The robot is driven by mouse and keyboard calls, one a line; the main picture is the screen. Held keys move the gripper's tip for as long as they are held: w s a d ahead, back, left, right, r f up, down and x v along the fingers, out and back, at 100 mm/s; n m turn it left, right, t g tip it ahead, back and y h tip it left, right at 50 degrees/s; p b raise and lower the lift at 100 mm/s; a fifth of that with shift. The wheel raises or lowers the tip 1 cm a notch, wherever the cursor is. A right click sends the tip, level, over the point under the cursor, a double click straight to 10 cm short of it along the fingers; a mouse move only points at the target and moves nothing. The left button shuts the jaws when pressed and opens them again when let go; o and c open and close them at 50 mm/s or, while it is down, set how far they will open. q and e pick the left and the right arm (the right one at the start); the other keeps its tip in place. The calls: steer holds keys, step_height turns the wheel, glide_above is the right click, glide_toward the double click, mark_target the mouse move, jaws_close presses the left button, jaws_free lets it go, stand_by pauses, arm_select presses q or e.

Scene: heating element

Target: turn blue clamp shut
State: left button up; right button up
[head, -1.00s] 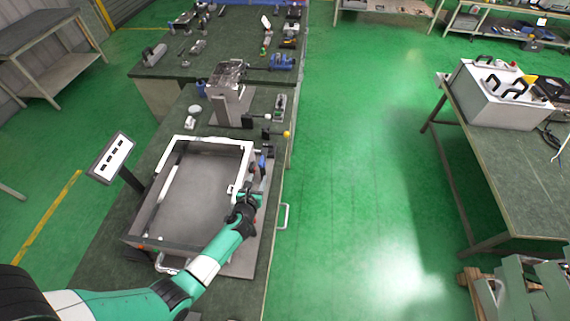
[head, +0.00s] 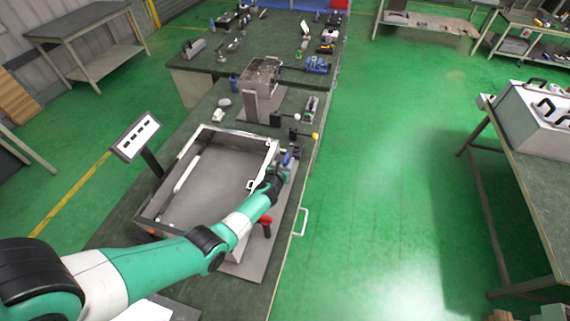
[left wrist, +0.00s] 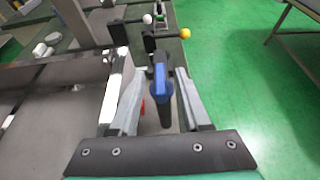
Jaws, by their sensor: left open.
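The blue clamp handle (head: 287,158) stands at the right side of the grey box fixture (head: 245,138), near its far corner. My left gripper (head: 284,171) is at this handle. In the left wrist view the blue handle (left wrist: 161,80) rises between the two spread fingers of my left gripper (left wrist: 158,76), with a gap on each side. The fingers are open and hold nothing. The lower part of the clamp is partly hidden by the gripper in the head view. My right gripper is in neither view.
A red clamp handle (head: 265,222) sits nearer on the same side, close under my left arm. Levers with a yellow knob (head: 315,136) and a white knob (head: 297,117) stand beyond the blue clamp. Green floor (head: 385,200) lies open to the right.

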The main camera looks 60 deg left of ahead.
arm_select(q)
steer(key=shift+c, duration=0.3)
jaws_close()
steer(key=shift+r, duration=0.1)
stand_by(1.0)
